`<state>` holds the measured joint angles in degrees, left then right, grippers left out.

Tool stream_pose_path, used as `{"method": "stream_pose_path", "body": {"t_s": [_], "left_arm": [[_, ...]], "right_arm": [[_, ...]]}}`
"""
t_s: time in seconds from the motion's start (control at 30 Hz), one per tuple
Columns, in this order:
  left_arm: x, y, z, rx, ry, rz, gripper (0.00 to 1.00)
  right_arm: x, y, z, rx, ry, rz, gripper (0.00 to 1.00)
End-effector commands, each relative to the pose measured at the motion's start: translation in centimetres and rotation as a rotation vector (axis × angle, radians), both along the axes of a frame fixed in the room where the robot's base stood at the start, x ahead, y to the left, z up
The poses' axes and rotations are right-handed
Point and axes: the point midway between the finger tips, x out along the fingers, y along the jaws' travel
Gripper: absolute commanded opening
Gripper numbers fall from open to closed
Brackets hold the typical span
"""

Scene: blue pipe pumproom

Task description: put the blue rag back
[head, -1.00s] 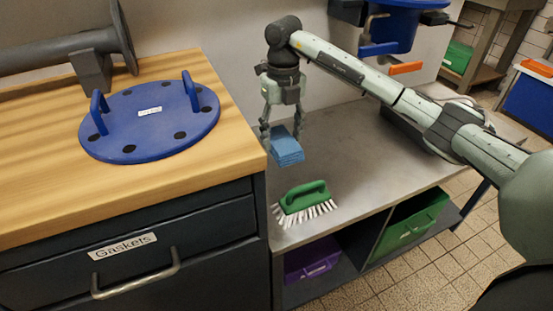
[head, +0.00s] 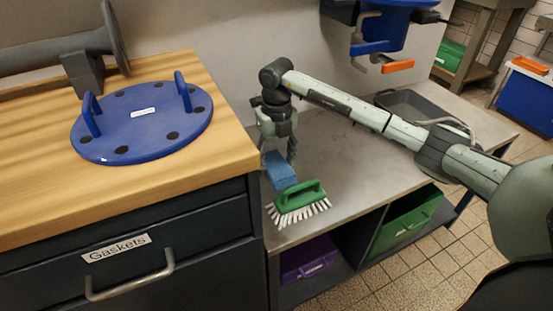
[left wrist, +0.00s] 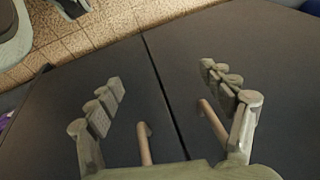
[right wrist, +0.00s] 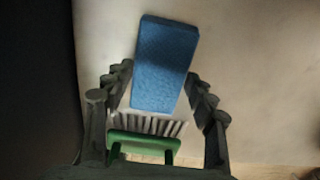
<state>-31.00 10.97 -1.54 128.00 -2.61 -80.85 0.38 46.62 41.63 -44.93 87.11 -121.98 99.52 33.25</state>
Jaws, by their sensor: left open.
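The blue rag (head: 279,171) is a folded light-blue block. It is between the fingertips of my right gripper (head: 277,155), low over the metal counter beside the green brush; whether it touches the counter is unclear.
The green brush (head: 300,198) with white bristles sits on the metal counter (head: 345,165). Left is a wooden worktop (head: 215,150) with a blue round plate (head: 140,130). Purple (head: 308,260) and green (head: 405,222) bins are below. A grey tray (head: 400,103) and blue valve (head: 385,30) are behind.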

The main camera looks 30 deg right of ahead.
Motion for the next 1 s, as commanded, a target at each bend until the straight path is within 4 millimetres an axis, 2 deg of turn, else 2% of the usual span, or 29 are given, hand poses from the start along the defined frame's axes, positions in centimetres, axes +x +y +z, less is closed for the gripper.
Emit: {"method": "stream_pose_path", "body": {"t_s": [0.03,0.17,0.43,0.57,0.67,1.0], "left_arm": [[0.0,-0.1,0.3,0.0,-0.001,0.001,0.81],[0.1,-0.2,0.5,-0.004,-0.006,0.002,0.81],[0.1,-0.4,0.5,-0.009,-0.01,0.005,0.81],[0.2,-0.4,0.3,-0.012,-0.012,0.004,0.81],[0.0,-0.3,-0.2,-0.011,-0.004,0.004,0.81],[0.0,-0.3,-0.1,-0.009,-0.002,0.004,0.81]], "right_arm": [[0.0,0.0,0.0,0.0,0.0,0.0,0.62],[0.0,0.0,0.0,0.0,0.0,0.0,0.77],[0.0,0.0,0.1,0.0,0.0,0.0,0.77],[0.1,0.0,0.8,0.0,-0.002,0.0,0.77],[0.1,0.0,2.3,0.0,-0.004,0.0,0.77],[0.1,0.0,9.5,0.0,-0.004,-0.001,0.77]]}}
